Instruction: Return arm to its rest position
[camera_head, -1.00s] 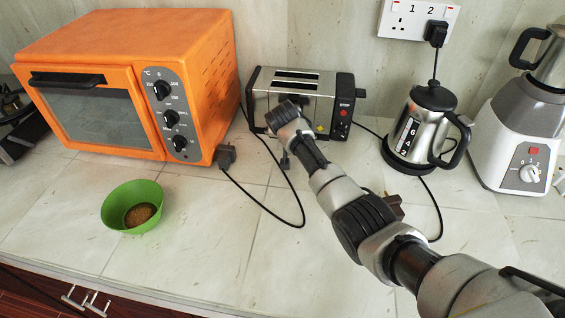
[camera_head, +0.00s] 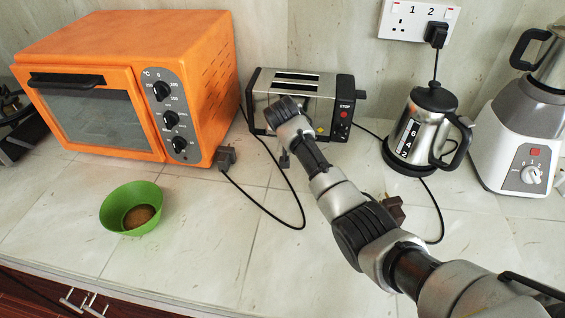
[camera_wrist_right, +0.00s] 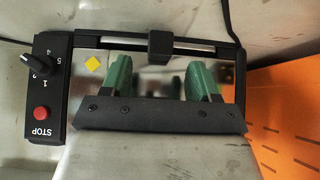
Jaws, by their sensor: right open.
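My right arm (camera_head: 345,205) reaches from the lower right across the counter (camera_head: 265,265) to the front of the silver and black toaster (camera_head: 325,97). Its wrist overlaps the toaster's front in the head view, where the fingers cannot be made out. In the right wrist view my right gripper (camera_wrist_right: 160,82) shows two green fingers, apart, with nothing held between them. The toaster (camera_wrist_right: 52,75) lies just beyond them, upside down in that view, with its red STOP button and knob at left. Whether the fingers touch it I cannot tell. My left gripper is not in view.
An orange oven (camera_head: 205,85) stands left of the toaster. A green bowl (camera_head: 115,212) with brown contents sits at front left. A kettle (camera_head: 408,140) and a blender (camera_head: 512,140) stand at right. Black cords (camera_head: 293,190) run over the counter. The front middle is clear.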

